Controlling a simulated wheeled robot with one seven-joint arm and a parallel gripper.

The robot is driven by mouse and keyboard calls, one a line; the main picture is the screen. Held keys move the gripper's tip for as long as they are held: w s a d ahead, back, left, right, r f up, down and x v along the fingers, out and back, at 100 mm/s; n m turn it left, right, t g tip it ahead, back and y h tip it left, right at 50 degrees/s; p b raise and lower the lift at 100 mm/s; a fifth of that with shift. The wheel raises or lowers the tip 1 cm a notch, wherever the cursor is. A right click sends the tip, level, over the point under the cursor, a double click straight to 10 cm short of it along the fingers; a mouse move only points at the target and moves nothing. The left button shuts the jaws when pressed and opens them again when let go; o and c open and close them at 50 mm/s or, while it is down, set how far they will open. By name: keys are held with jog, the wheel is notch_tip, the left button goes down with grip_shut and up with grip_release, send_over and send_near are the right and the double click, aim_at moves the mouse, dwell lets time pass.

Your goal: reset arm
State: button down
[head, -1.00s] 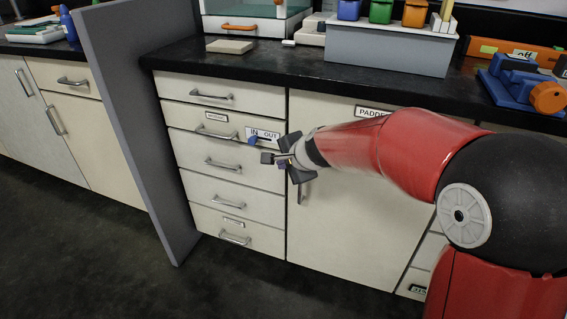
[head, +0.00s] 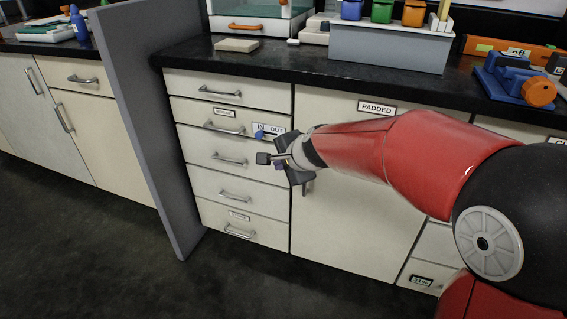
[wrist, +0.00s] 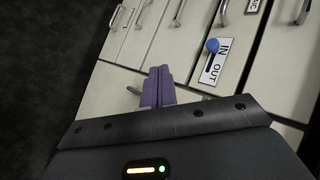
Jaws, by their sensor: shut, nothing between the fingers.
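My red arm (head: 350,148) reaches in from the right of the head view and is bent toward the drawers. My gripper (head: 276,160) is in front of the cabinet, near the edge between the drawer stack and the PADDED door (head: 376,170). In the wrist view its two purple fingers (wrist: 158,88) are together with nothing between them. The IN/OUT switch plate (head: 269,128) with a blue knob sits just above and behind the gripper. It also shows in the wrist view, where the blue knob (wrist: 212,45) is at the IN end. The gripper appears apart from the cabinet front.
Closed drawers (head: 235,180) with metal handles fill the left of the cabinet. A grey divider panel (head: 140,120) stands left of them. The black countertop (head: 300,68) carries a grey box (head: 390,50) and a blue device with an orange knob (head: 515,85). The floor in front is clear.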

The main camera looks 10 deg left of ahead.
jog(key=s+r+p, duration=0.2)
jog(key=s+r, duration=0.2)
jog(key=s+d+r+n+h, duration=0.1)
jog(key=s+d+r+n, duration=0.1)
jog(key=s+d, duration=0.3)
jog(key=s+d+r+n+h, duration=0.1)
jog(key=s+d+n, duration=0.15)
jog(key=d, duration=0.55)
jog(key=s+d+f+n+h, duration=0.1)
jog(key=s+d+n+h, duration=0.1)
jog(key=s+d, duration=0.5)
jog(key=s+d+f+n+g+h, duration=0.1)
jog(key=s+d+n+h, duration=0.1)
jog(key=s+d, duration=0.6)
jog(key=shift+d+f+n, duration=0.25)
jog(key=shift+f+n, duration=0.1)
jog(key=shift+n, duration=0.1)
